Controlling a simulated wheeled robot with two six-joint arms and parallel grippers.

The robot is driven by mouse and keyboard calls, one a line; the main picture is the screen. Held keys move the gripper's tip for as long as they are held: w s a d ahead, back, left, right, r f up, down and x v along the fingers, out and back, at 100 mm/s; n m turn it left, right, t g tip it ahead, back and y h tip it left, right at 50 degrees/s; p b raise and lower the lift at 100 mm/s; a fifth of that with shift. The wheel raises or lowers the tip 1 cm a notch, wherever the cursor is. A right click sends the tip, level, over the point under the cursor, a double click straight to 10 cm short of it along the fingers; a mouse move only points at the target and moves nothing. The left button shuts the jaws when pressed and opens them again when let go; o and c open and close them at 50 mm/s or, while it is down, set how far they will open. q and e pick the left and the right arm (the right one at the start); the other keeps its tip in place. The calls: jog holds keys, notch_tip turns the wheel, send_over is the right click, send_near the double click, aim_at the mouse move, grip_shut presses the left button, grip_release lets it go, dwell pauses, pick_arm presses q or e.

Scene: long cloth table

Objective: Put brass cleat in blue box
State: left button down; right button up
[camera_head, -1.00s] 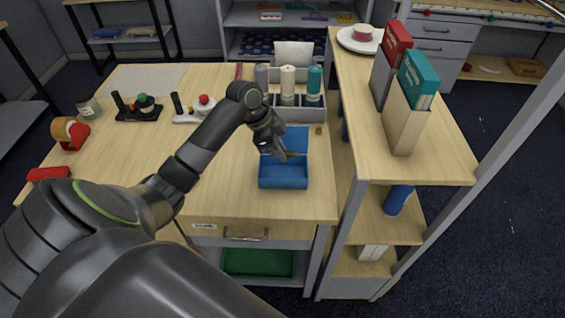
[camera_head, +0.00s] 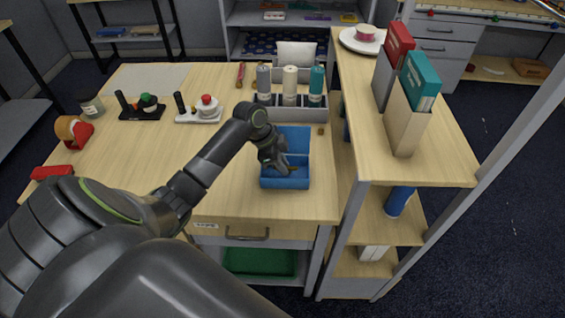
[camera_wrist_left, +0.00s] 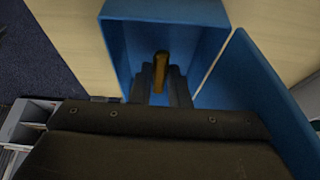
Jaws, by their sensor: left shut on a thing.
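The blue box (camera_head: 285,184) stands open on the wooden table, with its lid (camera_head: 297,139) spread out behind it. It also fills the upper middle of the left wrist view (camera_wrist_left: 118,45). My left gripper (camera_head: 284,171) reaches down into the box's opening. It is shut on the brass cleat, which shows as a golden bar (camera_wrist_left: 161,65) between the fingertips in the left wrist view. The cleat is over or inside the box; whether it touches the floor of the box I cannot tell. My right gripper is not in view.
A grey caddy (camera_head: 292,112) with bottles stands behind the box. A shelf unit (camera_head: 435,160) with binders rises close on the right. A red tape dispenser (camera_head: 80,136) and black and white stands are on the left. The table's middle left is clear.

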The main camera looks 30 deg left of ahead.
pick_arm(q)
jog(key=shift+f, duration=0.15)
jog(key=c, duration=1.4)
grip_release()
jog(key=v, duration=0.4)
jog(key=b+v, duration=0.1)
jog(key=v, duration=0.3)
jog(key=b+v, duration=0.1)
jog(key=v, duration=0.4)
jog(key=shift+d+r, duration=0.2)
jog(key=shift+d, duration=0.05)
jog(key=shift+f, duration=0.1)
